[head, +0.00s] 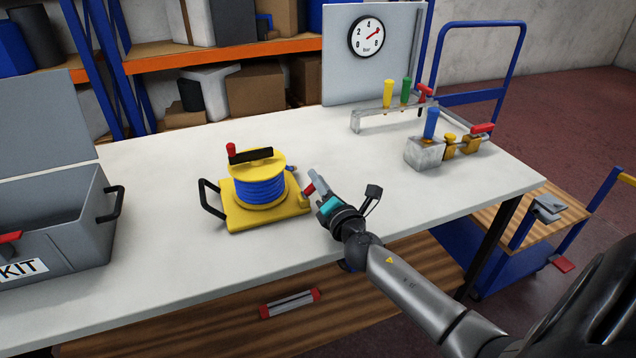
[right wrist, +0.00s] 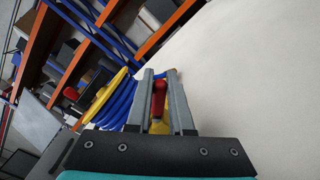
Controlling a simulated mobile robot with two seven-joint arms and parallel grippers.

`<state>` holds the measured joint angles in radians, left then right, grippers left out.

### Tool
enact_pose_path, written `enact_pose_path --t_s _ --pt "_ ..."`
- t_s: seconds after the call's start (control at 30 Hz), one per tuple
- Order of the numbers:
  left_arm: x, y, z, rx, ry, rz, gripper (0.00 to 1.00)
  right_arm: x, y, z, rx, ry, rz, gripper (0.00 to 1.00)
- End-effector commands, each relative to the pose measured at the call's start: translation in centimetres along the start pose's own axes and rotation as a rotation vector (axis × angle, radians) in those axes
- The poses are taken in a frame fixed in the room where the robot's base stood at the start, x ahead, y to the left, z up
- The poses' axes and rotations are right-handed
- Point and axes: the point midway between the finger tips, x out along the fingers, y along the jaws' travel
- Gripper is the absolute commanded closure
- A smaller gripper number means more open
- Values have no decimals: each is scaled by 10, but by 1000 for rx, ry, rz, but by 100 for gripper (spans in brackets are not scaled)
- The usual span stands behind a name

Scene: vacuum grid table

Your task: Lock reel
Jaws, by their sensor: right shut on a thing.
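The reel is a yellow drum wound with blue hose (head: 260,189) on a yellow base plate (head: 238,217), standing on the white table. A black crank with a red knob (head: 231,149) lies across its top, and a black carry handle (head: 207,198) is on its left. My right gripper (head: 312,186) is at the reel's right side, shut on a small red lever (head: 308,189) by the base. In the right wrist view the red lever (right wrist: 158,98) sits between the two fingers, with the blue hose (right wrist: 118,105) to their left. My left gripper is not in view.
A grey toolbox (head: 55,240) stands open at the left. A tool rack (head: 388,116) and a grey block with a clamp (head: 425,152) stand at the back right. A dial gauge (head: 366,37) is on the panel behind.

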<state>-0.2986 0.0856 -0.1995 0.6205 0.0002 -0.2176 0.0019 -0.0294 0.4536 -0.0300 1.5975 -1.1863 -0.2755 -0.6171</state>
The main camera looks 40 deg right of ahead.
Motion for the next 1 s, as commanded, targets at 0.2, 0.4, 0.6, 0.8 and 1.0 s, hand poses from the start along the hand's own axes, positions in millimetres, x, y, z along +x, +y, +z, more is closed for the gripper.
enact_pose_path --t_s 0.2,0.4,0.6,0.8,1.0 --pt "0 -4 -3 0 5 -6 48 0 0 0 8 1 -1 100" --pt "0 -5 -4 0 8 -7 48 0 -1 0 7 1 -2 76" --pt "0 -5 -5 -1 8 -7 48 0 -1 0 6 1 -1 53" --pt "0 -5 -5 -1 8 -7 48 0 0 0 5 0 -1 50" --pt "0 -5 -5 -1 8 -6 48 -5 -1 -1 4 2 -2 50"
